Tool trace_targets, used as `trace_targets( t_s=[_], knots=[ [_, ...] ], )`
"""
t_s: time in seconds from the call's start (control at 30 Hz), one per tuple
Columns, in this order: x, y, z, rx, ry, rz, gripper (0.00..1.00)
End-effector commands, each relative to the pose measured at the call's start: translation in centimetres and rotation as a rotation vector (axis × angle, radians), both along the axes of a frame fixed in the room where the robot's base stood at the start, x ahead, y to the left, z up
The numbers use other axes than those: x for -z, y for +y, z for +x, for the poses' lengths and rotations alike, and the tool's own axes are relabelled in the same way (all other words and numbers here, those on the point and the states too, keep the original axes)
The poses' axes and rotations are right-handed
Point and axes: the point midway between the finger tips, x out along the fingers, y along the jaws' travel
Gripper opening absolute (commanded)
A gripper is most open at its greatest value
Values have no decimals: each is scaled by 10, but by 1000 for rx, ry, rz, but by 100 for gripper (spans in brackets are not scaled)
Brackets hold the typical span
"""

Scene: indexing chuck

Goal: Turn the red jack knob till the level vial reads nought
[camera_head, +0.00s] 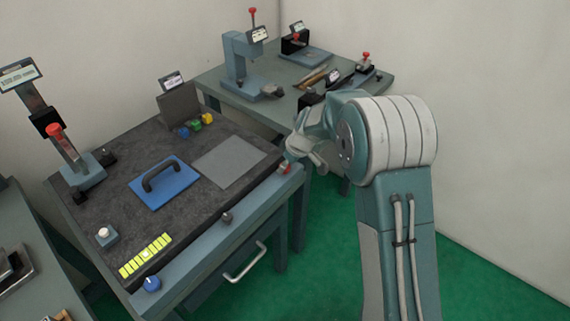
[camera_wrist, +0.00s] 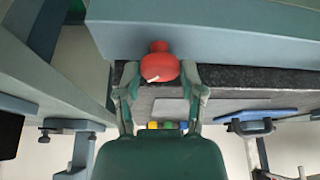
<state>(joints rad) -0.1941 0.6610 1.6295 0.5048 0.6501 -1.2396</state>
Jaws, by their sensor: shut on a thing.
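The red jack knob (camera_head: 286,168) is at the right end of the table's front rail. In the wrist view the red knob (camera_wrist: 160,67) sits between the two fingertips, with a small pale mark on its face. My gripper (camera_wrist: 160,73) is shut on it, one finger on each side. In the head view my gripper (camera_head: 292,157) reaches down to the rail's right end and partly hides the knob. The level vial (camera_head: 157,244) is a yellow-green strip near the table's front left corner. A pale spot shows near its middle; the exact reading is too small to tell.
A blue knob (camera_head: 152,284) and a dark grey knob (camera_head: 227,217) are on the front rail. A blue plate with a black handle (camera_head: 160,185) lies on the dark table top (camera_head: 215,145). A drawer handle (camera_head: 245,262) sticks out below. Green floor is clear at the right.

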Motion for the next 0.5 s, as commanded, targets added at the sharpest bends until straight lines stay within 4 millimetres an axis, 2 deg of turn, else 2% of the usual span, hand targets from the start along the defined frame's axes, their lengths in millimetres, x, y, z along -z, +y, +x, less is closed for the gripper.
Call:
trace_targets(
  t_s=[0.2,0.5],
  knots=[
    [1,-2,0,101,0,-2,3],
    [1,-2,0,152,-1,-3,3]
  ],
)
